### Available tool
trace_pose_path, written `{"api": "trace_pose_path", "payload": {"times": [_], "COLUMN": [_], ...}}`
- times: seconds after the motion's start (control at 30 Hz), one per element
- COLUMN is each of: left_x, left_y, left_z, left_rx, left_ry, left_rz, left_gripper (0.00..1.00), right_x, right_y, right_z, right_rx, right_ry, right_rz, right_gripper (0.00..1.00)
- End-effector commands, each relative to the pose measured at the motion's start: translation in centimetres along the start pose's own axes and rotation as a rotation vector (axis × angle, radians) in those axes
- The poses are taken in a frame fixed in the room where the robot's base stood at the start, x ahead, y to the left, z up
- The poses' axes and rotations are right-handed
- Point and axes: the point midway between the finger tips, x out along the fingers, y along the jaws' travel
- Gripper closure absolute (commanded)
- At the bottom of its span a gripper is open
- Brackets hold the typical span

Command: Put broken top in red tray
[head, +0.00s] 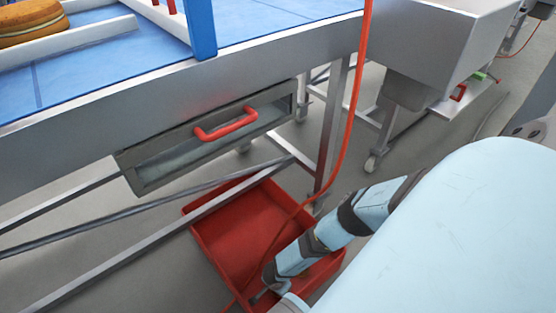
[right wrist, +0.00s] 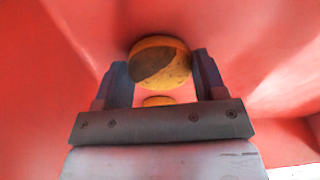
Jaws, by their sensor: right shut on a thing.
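The red tray (head: 235,226) lies on the floor beneath the metal table, and its red walls fill most of the right wrist view (right wrist: 60,70). My right arm reaches down over the tray. My right gripper (right wrist: 162,66) is shut on a rounded yellow-brown piece, the broken top (right wrist: 172,66), with a darker patch on one side. It is down among the tray's red walls; I cannot tell whether the piece touches the tray. A smaller yellow patch (right wrist: 157,101) shows below it, between the fingers. The gripper and piece are not clear in the head view. My left gripper is out of view.
A filled round (head: 30,27) sits on the blue belt (head: 120,62) between white rails. A drawer with a red handle (head: 226,124) hangs under the table. A red hose (head: 358,95) runs down across the tray. Table legs and bars stand close to the tray.

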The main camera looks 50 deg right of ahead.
Motion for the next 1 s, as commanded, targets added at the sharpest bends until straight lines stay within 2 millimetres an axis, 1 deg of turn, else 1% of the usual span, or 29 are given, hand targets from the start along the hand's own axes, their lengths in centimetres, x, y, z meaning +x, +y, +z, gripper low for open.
{"api": "trace_pose_path", "payload": {"times": [0.03, 0.23, 0.37, 0.4, 0.47, 0.5, 0.73, 0.83, 0.93, 1.0], "left_x": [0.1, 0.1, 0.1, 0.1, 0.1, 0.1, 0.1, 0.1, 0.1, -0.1], "left_y": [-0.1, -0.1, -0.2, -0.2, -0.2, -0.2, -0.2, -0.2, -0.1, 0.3], "left_z": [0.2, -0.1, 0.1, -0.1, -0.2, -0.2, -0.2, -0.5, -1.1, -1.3], "left_rx": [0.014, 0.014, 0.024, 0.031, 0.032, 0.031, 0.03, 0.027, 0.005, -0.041], "left_ry": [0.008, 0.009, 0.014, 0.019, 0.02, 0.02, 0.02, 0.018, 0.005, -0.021], "left_rz": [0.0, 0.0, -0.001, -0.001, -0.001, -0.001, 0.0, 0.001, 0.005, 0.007], "left_gripper": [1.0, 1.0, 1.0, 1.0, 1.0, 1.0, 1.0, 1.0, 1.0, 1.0], "right_x": [0.5, 0.2, 0.7, 0.7, 0.6, 0.6, 0.5, 0.2, -1.1, -2.5], "right_y": [-0.1, -0.1, 0.0, -0.1, -0.1, -0.1, -0.1, -0.1, -0.1, -0.1], "right_z": [0.0, 0.0, 0.1, 0.1, 0.1, 0.1, 0.1, 0.0, -0.1, -0.1], "right_rx": [0.0, 0.0, 0.0, 0.0, 0.0, 0.0, 0.0, 0.0, 0.001, 0.0], "right_ry": [0.001, 0.0, 0.0, 0.0, 0.0, 0.0, 0.0, 0.0, 0.0, -0.001], "right_rz": [-0.001, 0.0, 0.0, 0.0, 0.0, 0.0, 0.0, 0.0, -0.001, 0.0], "right_gripper": [0.46, 0.46, 0.46, 0.33, 0.19, 0.1, 0.1, 0.1, 0.1, 0.1]}}
